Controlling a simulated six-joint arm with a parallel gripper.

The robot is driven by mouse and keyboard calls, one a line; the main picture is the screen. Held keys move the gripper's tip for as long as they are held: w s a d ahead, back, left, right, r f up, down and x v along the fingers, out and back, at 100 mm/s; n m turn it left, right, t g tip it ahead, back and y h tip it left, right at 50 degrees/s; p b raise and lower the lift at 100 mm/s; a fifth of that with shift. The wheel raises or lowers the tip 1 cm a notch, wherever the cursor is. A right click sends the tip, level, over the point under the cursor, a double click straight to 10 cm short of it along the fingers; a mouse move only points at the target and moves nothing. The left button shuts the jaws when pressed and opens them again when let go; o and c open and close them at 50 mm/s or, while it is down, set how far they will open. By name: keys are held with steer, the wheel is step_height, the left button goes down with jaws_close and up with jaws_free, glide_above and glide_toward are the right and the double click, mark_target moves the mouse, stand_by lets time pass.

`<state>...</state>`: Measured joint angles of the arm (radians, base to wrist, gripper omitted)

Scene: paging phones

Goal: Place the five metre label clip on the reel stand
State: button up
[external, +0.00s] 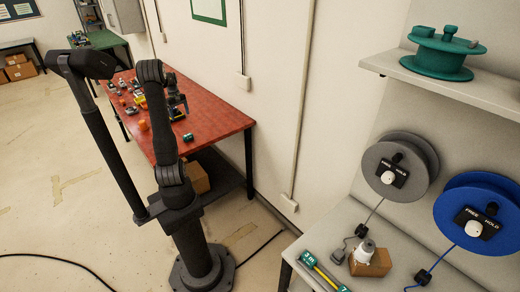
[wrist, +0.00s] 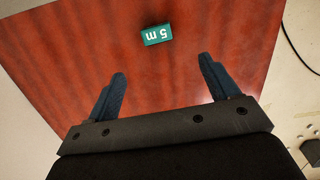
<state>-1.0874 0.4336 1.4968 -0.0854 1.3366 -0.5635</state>
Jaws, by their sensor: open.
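The five metre label clip (wrist: 157,34) is a small green block marked "5 m", and its text looks upside down in the wrist view. It lies on the red table (wrist: 60,50); in the external view a small green block (external: 188,138) sits near the table's front edge. My gripper (wrist: 162,70) is open and empty, with the clip beyond its fingertips and roughly between their lines. In the external view my gripper (external: 180,108) is over the table, partly behind my arm. The reel stand (external: 335,213) at right carries a grey reel (external: 385,145) and a blue reel (external: 455,215).
A "3 m" green label (external: 308,259) and a "7" label (external: 343,288) sit at the stand's front edge. A brown block (external: 371,262) stands nearby. A green reel (external: 440,55) is on the upper shelf. Several small items crowd the red table's far part.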

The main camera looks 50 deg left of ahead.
glide_above(187, 135)
steer(key=f, duration=1)
steer(key=shift+s+a+f, duration=0.15)
steer(key=shift+s, duration=0.15)
steer(key=shift+w+d+f, duration=0.15)
steer(key=shift+w+f, duration=0.05)
steer(key=shift+f, duration=1.15)
steer(key=shift+w+d+f, duration=0.15)
steer(key=shift+f, duration=1.15)
steer(key=c, duration=1.1)
steer(key=shift+r, duration=0.1)
